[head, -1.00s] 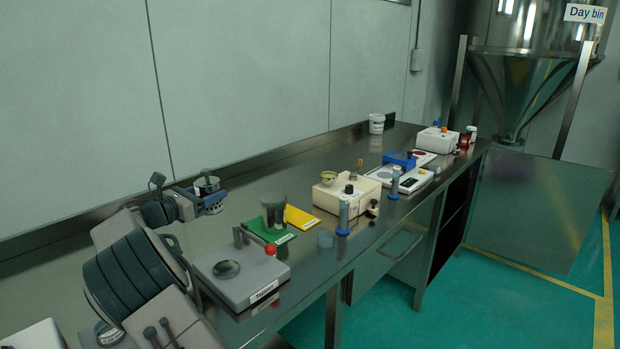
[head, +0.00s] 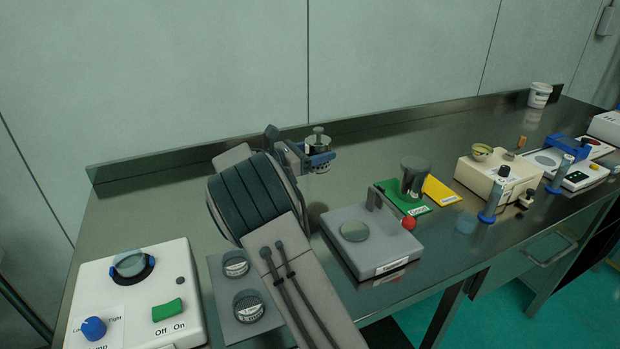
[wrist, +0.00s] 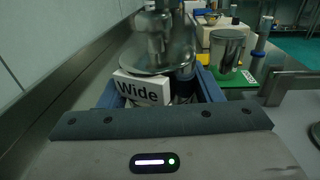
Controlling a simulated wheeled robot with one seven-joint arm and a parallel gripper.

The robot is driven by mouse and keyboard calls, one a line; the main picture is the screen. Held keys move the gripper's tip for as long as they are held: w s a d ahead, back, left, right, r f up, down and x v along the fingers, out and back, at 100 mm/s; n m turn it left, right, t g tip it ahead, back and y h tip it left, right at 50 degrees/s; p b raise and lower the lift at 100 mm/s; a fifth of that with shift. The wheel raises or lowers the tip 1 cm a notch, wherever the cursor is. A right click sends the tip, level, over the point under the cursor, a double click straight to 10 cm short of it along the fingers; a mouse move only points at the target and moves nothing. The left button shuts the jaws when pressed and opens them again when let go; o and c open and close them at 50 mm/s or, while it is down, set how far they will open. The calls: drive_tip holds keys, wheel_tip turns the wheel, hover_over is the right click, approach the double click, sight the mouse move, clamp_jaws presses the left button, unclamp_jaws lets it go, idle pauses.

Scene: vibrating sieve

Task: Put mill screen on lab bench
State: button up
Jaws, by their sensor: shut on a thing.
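My gripper (head: 318,161) is shut on a small metal piece with a round flange and a knob on top, which I take to be the mill screen (head: 318,143). In the wrist view the mill screen (wrist: 163,58) sits between the blue fingers, with a white label reading "Wide" facing me. The lab bench (head: 150,215) is a dark, shiny metal top along the wall. The gripper holds the piece upright over the back part of the bench; the gap beneath is hard to judge.
A grey device with a red-knobbed lever (head: 370,246) is right of my arm. Beyond it are a metal cup (head: 413,178), green card (head: 391,190) and beige device (head: 497,176). A white switch box (head: 137,300) and a plate with knurled parts (head: 225,290) stand left. Bare bench lies behind.

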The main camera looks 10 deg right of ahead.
drive_tip(key=a+f, duration=0.1)
drive_tip(key=s+a, duration=0.1)
drive_tip(key=s+a+f, duration=0.1)
drive_tip(key=a, duration=0.1)
drive_tip(key=shift+f, duration=0.35)
drive_tip(key=shift+d+f, duration=0.1)
drive_tip(key=shift+f, duration=1.9)
drive_tip(key=shift+f, duration=0.1)
drive_tip(key=o, duration=1.3)
drive_tip(key=shift+o, duration=0.2)
drive_tip(key=shift+a, duration=0.2)
drive_tip(key=p+v, duration=0.3)
drive_tip(key=v, duration=0.7)
drive_tip(key=shift+s+a, duration=0.1)
drive_tip(key=shift+a, duration=0.2)
drive_tip(key=shift+s+a+p, duration=0.15)
drive_tip(key=shift+a+p, duration=0.2)
drive_tip(key=shift+a, duration=0.2)
